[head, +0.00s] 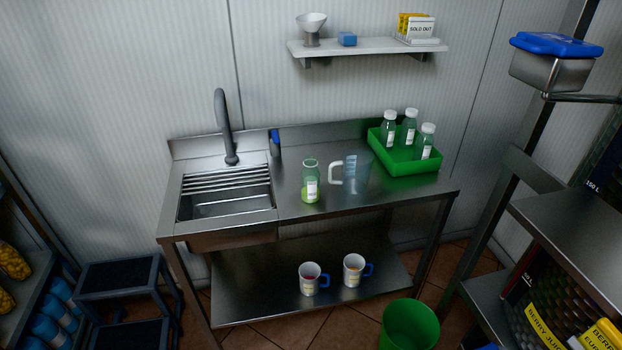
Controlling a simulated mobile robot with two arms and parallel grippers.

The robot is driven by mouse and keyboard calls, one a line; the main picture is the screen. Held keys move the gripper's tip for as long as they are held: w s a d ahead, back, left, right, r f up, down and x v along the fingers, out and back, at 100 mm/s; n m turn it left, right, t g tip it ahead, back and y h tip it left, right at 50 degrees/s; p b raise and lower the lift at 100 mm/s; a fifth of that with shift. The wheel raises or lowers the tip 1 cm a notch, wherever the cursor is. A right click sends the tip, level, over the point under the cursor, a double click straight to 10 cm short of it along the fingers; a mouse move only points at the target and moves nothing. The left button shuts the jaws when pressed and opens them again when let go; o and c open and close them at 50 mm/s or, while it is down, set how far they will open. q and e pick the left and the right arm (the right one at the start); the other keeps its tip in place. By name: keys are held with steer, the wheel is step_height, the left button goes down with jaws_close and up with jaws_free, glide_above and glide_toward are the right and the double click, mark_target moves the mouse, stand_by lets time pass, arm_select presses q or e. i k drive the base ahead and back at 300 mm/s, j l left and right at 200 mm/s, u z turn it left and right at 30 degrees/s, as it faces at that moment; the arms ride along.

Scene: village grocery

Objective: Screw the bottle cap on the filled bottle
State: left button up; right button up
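A clear green-tinted bottle (311,182) with a white label stands upright on the steel counter (330,215), just right of the sink. Bright yellow-green liquid shows in its lower part, and I see no white cap on its top. No loose bottle cap can be made out on the counter. A clear measuring jug (357,174) with a white handle stands to the right of the bottle, its handle toward the bottle. Neither of my grippers is in view.
A green tray (404,169) at the counter's back right holds three white-capped bottles. The sink (226,203) with its faucet (222,125) is at left. Two mugs stand on the lower shelf (250,301). A green bin (408,324), step stool (117,283) and right-hand shelving flank the counter.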

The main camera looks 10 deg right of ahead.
mark_target(310, 175)
steer(key=i+j+z, duration=0.25)
steer(key=i+j, duration=0.2)
steer(key=j, duration=0.15)
steer(key=i+j+z, duration=0.15)
steer(key=j, duration=0.2)
steer(key=i+j+z, duration=0.1)
steer(key=j, duration=0.25)
steer(key=i+j+z, duration=0.15)
steer(key=i+j, duration=0.15)
steer(key=j, duration=0.05)
